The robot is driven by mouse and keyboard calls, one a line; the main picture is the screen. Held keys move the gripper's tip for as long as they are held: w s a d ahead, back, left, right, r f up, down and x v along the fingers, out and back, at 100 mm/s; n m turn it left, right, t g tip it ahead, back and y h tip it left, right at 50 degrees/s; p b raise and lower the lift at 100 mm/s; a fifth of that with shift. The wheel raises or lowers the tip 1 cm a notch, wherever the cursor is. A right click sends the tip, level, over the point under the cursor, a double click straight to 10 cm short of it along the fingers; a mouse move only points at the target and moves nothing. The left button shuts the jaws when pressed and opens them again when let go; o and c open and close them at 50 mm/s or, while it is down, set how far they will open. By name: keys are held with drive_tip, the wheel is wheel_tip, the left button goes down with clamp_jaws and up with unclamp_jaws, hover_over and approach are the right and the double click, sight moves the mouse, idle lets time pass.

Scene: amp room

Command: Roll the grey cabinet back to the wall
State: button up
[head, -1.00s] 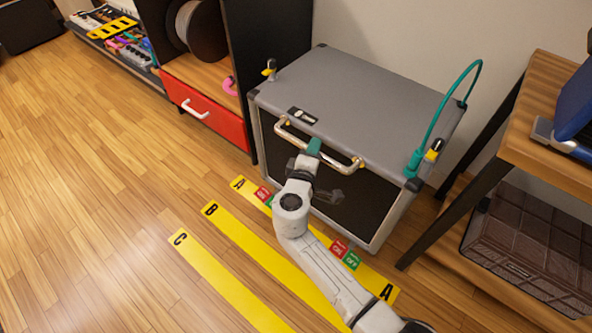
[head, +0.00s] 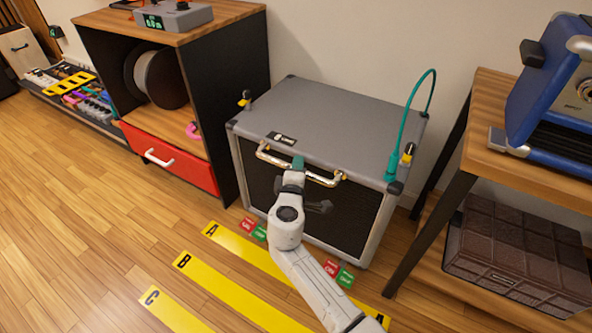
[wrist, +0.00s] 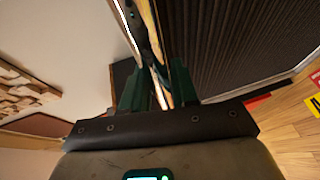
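The grey cabinet (head: 345,115) has a grey top, a dark front mesh and metal edges. It stands upright close to the wall (head: 340,40); I cannot tell whether its back touches it. A shiny bar handle (head: 325,181) runs along its upper front edge. My gripper (head: 298,163) is at the middle of this handle. In the wrist view my gripper's green fingers (wrist: 157,88) sit close on both sides of the handle bar, and they look shut on it. The cabinet's front bottom edge lies behind yellow strip A (head: 255,256).
A black-sided shelf with a red drawer (head: 170,158) stands close at the cabinet's left. A wooden rack (head: 485,150) with dark legs is at the right. A teal cable (head: 412,108) arches from the cabinet's right top. Strips B (head: 225,285) and C (head: 175,312) cross the open floor.

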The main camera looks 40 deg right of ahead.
drive_tip(key=o, duration=0.3)
drive_tip(key=shift+d, duration=0.15)
drive_tip(key=p+v, duration=0.3)
drive_tip(key=v, duration=0.8)
drive_tip(key=shift+w, duration=0.1)
